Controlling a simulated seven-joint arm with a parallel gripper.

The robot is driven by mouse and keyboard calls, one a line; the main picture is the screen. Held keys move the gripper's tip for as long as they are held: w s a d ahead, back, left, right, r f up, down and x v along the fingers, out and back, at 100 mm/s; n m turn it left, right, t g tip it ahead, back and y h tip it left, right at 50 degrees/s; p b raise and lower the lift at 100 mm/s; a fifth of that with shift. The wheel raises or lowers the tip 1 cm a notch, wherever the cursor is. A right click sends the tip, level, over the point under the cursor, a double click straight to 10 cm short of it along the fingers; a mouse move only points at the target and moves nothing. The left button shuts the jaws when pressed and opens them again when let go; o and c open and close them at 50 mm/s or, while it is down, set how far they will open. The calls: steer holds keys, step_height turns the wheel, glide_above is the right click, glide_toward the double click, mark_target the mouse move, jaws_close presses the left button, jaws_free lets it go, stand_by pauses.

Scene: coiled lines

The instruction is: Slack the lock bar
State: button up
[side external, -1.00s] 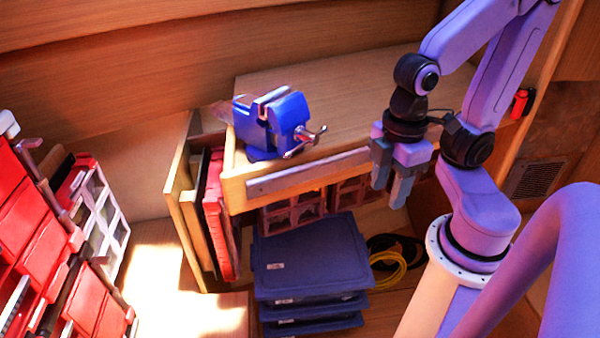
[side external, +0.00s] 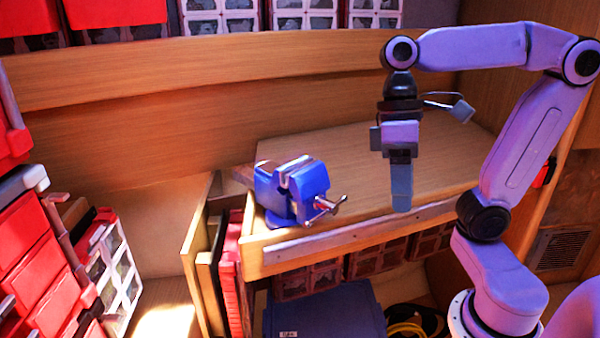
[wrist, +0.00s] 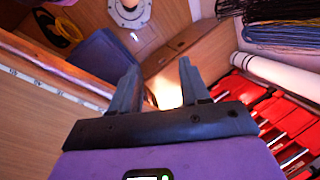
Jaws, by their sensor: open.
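A blue bench vise (side external: 292,190) stands near the left front corner of the wooden bench top. Its metal bar handle (side external: 326,207) sticks out at the front right of the vise, slanting up to the right. My gripper (side external: 402,195) points down to the right of the vise, clear of it and of the handle. The side view shows its fingers nearly in line. In the wrist view my gripper (wrist: 157,72) has its two grey fingers apart with nothing between them. The vise does not show in the wrist view.
The bench top (side external: 440,160) is clear around and behind my gripper. A metal strip (side external: 360,229) runs along its front edge. Below are a blue lidded bin (side external: 330,312) and a yellow coil (side external: 405,328). Red drawers (side external: 35,255) stand at the left.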

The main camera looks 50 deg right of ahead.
steer(key=w+d+m+t+y, duration=0.1)
steer(key=w+d+m+y, duration=0.25)
steer(key=w+m, duration=0.4)
steer(key=w+d+m+t+y, duration=0.1)
steer(key=w+d+m+y, duration=0.25)
steer(key=w+m, duration=0.4)
steer(key=w+d+r+m+t+y, duration=0.1)
steer(key=w+d+m+t, duration=0.1)
steer(key=d+m+t, duration=0.4)
steer(key=w+d+m+t+y, duration=0.2)
steer(key=w+d+m, duration=0.1)
steer(key=d+m, duration=0.55)
steer(key=shift+n, duration=0.55)
steer(key=w+a+f, duration=0.2)
steer(key=a+f, duration=0.1)
steer(key=a, duration=0.1)
steer(key=w+a+f, duration=0.3)
steer(key=a+f, duration=0.1)
steer(key=a, duration=0.1)
steer(key=w+a+f, duration=0.3)
steer(key=a+f, duration=0.1)
steer(key=shift+a+f, duration=0.2)
steer(key=shift+a, duration=0.15)
